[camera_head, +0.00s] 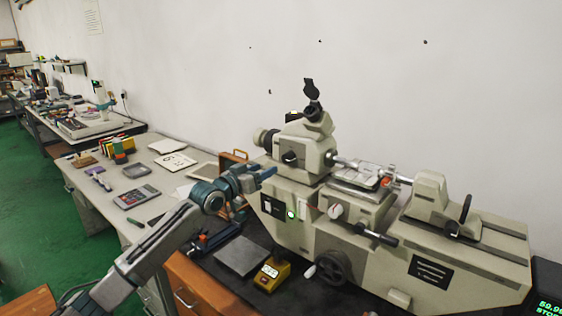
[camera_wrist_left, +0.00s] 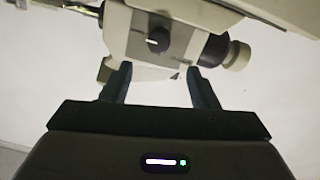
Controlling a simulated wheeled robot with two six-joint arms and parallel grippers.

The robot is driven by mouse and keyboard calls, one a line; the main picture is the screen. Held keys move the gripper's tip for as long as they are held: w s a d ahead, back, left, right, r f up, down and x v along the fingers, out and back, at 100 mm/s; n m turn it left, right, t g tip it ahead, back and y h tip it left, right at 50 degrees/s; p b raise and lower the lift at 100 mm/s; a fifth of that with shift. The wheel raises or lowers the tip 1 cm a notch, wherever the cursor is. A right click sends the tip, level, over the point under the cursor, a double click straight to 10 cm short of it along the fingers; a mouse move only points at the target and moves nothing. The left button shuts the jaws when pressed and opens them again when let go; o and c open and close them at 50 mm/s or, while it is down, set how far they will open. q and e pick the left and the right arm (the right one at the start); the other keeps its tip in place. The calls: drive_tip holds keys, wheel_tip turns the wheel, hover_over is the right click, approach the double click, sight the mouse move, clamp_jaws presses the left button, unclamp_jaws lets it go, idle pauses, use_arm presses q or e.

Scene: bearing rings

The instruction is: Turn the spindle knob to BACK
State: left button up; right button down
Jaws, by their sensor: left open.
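The spindle knob (camera_head: 290,158) is a black round knob on the front of the pale headstock (camera_head: 303,140) of the lathe-like machine. In the left wrist view the knob (camera_wrist_left: 158,40) sits near the top middle, with a short white mark pointing left in that picture. My left gripper (camera_head: 270,174) is just left of and below the knob in the head view. Its two dark fingers (camera_wrist_left: 160,80) are spread apart and empty, with the knob beyond the gap between their tips, apart from them. Any lettering around the knob is too small to read.
The machine bed (camera_head: 470,250) runs to the right, with a black handwheel (camera_head: 333,267) in front. A yellow box with a display (camera_head: 272,274) and a grey plate (camera_head: 241,256) lie before it. A desk (camera_head: 135,180) with papers stands left. The wall is behind.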

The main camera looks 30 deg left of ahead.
sight(285, 160)
use_arm(q)
drive_tip(key=w, duration=0.2)
drive_tip(key=w+p, duration=0.1)
drive_tip(key=w, duration=0.2)
drive_tip(key=w+d+p, duration=0.1)
drive_tip(key=w, duration=0.2)
drive_tip(key=shift+w+d+f, duration=0.1)
drive_tip(key=shift+w, duration=0.4)
drive_tip(key=c, duration=1)
drive_tip(key=shift+o, duration=0.2)
